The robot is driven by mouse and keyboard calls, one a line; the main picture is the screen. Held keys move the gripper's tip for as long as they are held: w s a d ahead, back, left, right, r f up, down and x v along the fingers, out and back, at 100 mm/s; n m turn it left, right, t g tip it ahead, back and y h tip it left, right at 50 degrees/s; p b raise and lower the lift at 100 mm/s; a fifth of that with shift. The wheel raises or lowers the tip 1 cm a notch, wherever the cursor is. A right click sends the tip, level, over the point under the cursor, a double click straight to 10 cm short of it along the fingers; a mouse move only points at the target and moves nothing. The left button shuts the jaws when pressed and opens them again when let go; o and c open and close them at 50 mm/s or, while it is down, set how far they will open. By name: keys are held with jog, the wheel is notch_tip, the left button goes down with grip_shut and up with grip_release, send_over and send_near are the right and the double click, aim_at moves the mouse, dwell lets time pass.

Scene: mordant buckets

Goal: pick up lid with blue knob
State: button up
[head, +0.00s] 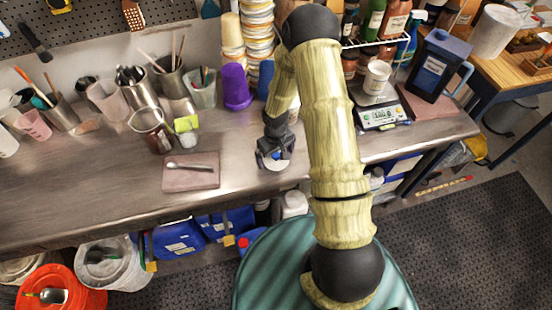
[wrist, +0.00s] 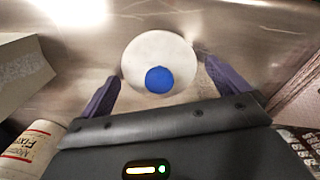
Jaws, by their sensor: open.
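The lid (wrist: 160,50) is a round white disc lying on the metal bench top, with a round blue knob (wrist: 158,80) on it. In the wrist view it sits between and a little beyond my gripper's two purple fingers. My gripper (wrist: 167,88) is open, with a finger on each side of the lid and nothing held. In the head view my gripper (head: 273,152) is low over the bench near its front edge, and the white lid (head: 276,166) shows partly beneath it. Whether the fingers touch the lid I cannot tell.
A pinkish board (head: 191,174) with a spoon lies to the left on the bench (head: 110,185). A purple cup (head: 236,84) and stacked tubs (head: 258,35) stand behind. A scale (head: 383,116) stands to the right. The bench between board and gripper is clear.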

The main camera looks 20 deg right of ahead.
aim_at(276, 154)
jog(key=shift+c, duration=0.4)
jog(key=c, duration=0.8)
jog(key=shift+r, duration=0.1)
notch_tip(276, 154, up, 10)
jog(key=shift+f+b, duration=0.1)
jog(key=shift+b, duration=0.85)
